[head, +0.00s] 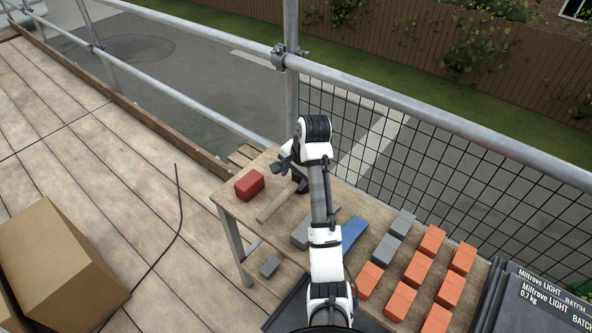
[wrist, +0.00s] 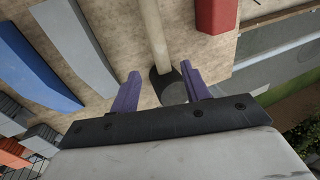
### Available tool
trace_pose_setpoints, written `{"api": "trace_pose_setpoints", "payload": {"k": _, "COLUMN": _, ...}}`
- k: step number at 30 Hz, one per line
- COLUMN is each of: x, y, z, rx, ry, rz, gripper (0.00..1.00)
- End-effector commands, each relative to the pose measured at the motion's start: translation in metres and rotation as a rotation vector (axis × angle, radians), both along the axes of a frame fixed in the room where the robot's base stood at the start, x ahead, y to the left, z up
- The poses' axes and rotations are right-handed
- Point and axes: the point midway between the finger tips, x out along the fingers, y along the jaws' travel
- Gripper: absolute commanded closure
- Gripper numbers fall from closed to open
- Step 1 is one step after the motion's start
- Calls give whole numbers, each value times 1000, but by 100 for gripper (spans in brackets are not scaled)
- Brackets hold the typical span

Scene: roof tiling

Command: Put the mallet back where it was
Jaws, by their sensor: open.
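The mallet lies on the wooden bench. Its pale wooden handle (head: 276,205) shows in the head view, pointing toward the bench's near edge. In the wrist view the handle (wrist: 153,35) runs down to a dark rounded head (wrist: 163,86). My gripper (wrist: 163,86) is open, with its purple fingers apart on either side of the mallet's head. I cannot tell whether a finger touches it. In the head view my gripper (head: 297,178) is at the far side of the bench, and my arm partly hides the mallet's head.
A red block (head: 249,184) stands left of the mallet. A grey piece (head: 302,236), a blue piece (head: 353,233) and several orange blocks (head: 415,268) lie to the right. Mesh and scaffold rails (head: 400,105) border the bench's far side. A cardboard box (head: 55,265) stands on the planks.

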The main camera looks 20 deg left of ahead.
Motion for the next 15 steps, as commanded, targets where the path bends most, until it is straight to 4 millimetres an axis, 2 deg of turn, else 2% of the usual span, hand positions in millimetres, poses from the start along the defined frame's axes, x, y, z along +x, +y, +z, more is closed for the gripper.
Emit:
{"api": "trace_pose_setpoints", "payload": {"k": 6, "x": 0, "y": -4, "z": 17, "rx": 3, "ry": -9, "rz": -2, "gripper": 53}}
{"api": "trace_pose_setpoints", "payload": {"k": 15, "x": -3, "y": -6, "z": 23, "rx": 1, "ry": -1, "rz": 0, "gripper": 53}}
